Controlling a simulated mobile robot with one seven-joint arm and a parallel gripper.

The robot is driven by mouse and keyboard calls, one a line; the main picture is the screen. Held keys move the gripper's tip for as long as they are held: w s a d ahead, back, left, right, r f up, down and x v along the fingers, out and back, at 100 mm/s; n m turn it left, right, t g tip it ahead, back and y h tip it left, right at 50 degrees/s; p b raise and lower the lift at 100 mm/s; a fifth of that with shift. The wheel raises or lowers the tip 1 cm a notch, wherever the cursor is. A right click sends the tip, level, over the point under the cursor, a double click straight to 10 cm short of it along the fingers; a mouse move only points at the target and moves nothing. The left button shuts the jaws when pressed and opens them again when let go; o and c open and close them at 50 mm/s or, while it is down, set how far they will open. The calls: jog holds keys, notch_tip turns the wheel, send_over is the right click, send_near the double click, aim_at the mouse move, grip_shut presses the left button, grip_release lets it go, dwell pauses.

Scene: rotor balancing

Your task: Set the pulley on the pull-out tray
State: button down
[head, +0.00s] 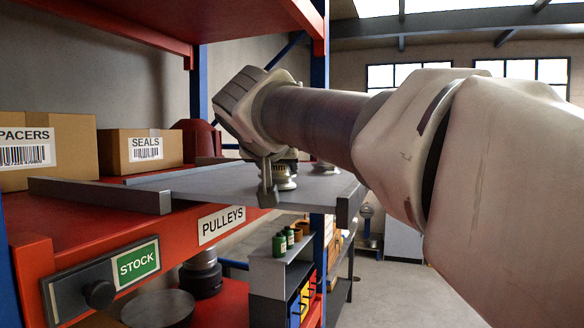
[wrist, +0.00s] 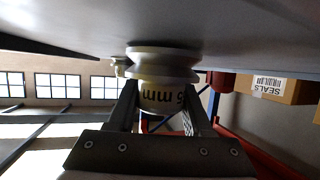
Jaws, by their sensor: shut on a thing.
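The held pulley (head: 285,182) is a pale, grooved, spool-like piece. In the wrist view the pulley (wrist: 162,64) sits between my fingertips, with printing ending in "mm" on its hub, partly hidden by the fingers. My gripper (head: 268,175) points down over the grey pull-out tray (head: 215,186) and is shut on this pulley. The wrist view is upside down, with the tray (wrist: 230,28) at the top. The pulley's flange is at or very close to the tray surface; I cannot tell whether they touch.
A second metal piece (head: 325,168) stands on the tray to the right, near the held pulley. The tray has raised rims (head: 98,194). Cartons marked SPACERS (head: 48,150) and SEALS (head: 140,151) stand behind on the red shelf. A blue post (head: 319,75) rises beyond the tray.

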jog(key=shift+f, duration=0.15)
jog(key=shift+c, duration=1.6)
grip_release()
jog(key=shift+s, duration=0.1)
